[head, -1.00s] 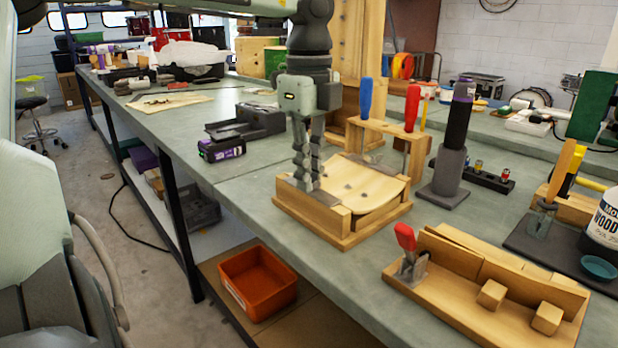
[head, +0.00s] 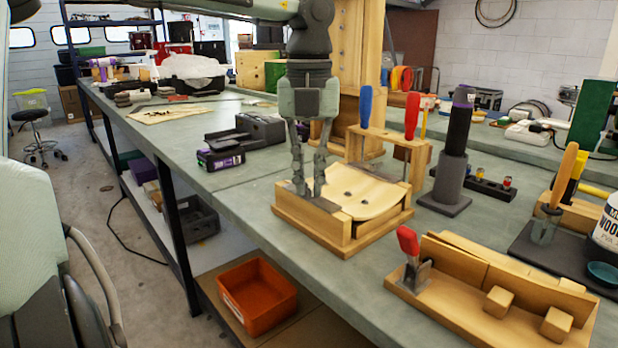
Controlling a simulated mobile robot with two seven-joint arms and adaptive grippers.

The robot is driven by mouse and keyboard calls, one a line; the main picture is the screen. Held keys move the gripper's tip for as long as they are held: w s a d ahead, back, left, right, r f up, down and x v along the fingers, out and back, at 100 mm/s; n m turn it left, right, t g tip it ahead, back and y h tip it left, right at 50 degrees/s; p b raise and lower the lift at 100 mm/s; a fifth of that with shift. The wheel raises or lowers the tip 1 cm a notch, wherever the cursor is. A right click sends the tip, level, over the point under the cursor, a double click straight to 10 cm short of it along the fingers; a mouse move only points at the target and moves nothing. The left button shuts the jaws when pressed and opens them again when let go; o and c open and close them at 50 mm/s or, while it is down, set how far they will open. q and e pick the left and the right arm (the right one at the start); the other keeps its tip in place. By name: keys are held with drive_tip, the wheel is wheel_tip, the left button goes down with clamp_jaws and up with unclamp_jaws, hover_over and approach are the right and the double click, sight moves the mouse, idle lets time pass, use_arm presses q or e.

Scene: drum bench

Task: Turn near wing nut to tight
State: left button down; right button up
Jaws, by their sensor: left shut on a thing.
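A wooden fixture (head: 345,240) stands near the front edge of the bench, with a curved pale wood piece (head: 365,197) lying in it. Dark round spots show on the curved piece. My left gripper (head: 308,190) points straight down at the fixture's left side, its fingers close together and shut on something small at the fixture. The near wing nut cannot be made out; the fingertips hide that spot. My right gripper is not in the view.
A wooden rack (head: 420,148) with blue and red handles stands behind the fixture. A dark cylinder on a stand (head: 455,150) is to the right. A wooden jig with a red-handled clamp (head: 408,242) is in front right. An orange bin (head: 256,295) sits on the lower shelf.

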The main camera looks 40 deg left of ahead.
use_arm(q)
drive_tip(key=m, duration=0.4)
drive_tip(key=shift+m, duration=0.4)
drive_tip(key=m, duration=0.3)
drive_tip(key=shift+m+p, duration=0.3)
drive_tip(key=shift+p, duration=0.05)
drive_tip(key=m, duration=0.4)
drive_tip(key=shift+p, duration=0.35)
drive_tip(key=m, duration=0.4)
drive_tip(key=shift+p, duration=0.3)
drive_tip(key=m+p, duration=0.1)
drive_tip(key=m, duration=0.4)
drive_tip(key=shift+m, duration=0.3)
drive_tip(key=m, duration=0.4)
drive_tip(key=shift+p, duration=0.35)
drive_tip(key=m, duration=0.3)
drive_tip(key=shift+m, duration=0.3)
drive_tip(key=shift+m+p, duration=0.4)
drive_tip(key=shift+m, duration=0.6)
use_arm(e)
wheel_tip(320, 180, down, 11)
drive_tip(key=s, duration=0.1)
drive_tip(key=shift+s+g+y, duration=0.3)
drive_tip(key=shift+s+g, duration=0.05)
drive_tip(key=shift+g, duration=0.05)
